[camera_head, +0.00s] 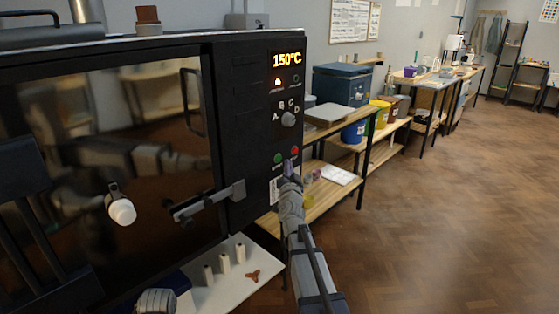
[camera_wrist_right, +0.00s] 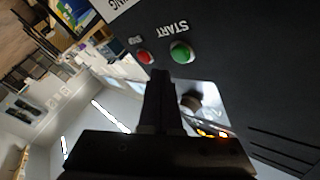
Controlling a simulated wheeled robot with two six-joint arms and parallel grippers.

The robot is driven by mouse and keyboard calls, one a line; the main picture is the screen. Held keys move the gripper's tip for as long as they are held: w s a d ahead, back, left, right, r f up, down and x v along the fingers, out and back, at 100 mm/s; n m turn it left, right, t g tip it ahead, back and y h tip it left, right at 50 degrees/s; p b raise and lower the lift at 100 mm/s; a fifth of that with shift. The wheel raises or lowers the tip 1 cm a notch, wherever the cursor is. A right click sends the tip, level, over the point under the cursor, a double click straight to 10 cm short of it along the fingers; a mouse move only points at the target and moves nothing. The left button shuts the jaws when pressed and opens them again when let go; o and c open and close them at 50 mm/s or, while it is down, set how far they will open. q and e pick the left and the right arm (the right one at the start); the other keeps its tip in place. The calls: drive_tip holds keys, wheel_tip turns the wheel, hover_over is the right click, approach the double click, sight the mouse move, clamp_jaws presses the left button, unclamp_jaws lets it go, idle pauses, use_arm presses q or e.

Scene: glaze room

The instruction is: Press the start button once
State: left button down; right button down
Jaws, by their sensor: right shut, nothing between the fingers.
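The start button is the green button (camera_head: 278,158) on the black control panel of the kiln (camera_head: 245,130). In the right wrist view the green button (camera_wrist_right: 181,52) sits beside the upside-down label START. A red button (camera_head: 294,150) is next to it, and it also shows in the right wrist view (camera_wrist_right: 145,57). My right gripper (camera_head: 288,168) is shut and empty, just in front of the panel below the two buttons. In the right wrist view its fingertips (camera_wrist_right: 162,72) appear close below the gap between the buttons; contact cannot be made out.
The panel has a lit 150°C display (camera_head: 287,60) and an A-to-D knob (camera_head: 289,119). A door latch (camera_head: 210,202) juts out left of my right gripper. A white board (camera_head: 225,280) with small posts lies below. Shelves with buckets stand behind; the floor at right is clear.

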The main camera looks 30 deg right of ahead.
drive_tip(key=s, duration=0.1)
drive_tip(key=s+d, duration=0.1)
drive_tip(key=s, duration=0.1)
drive_tip(key=shift+s+d, duration=0.15)
drive_tip(key=shift+s, duration=0.15)
idle(0.6)
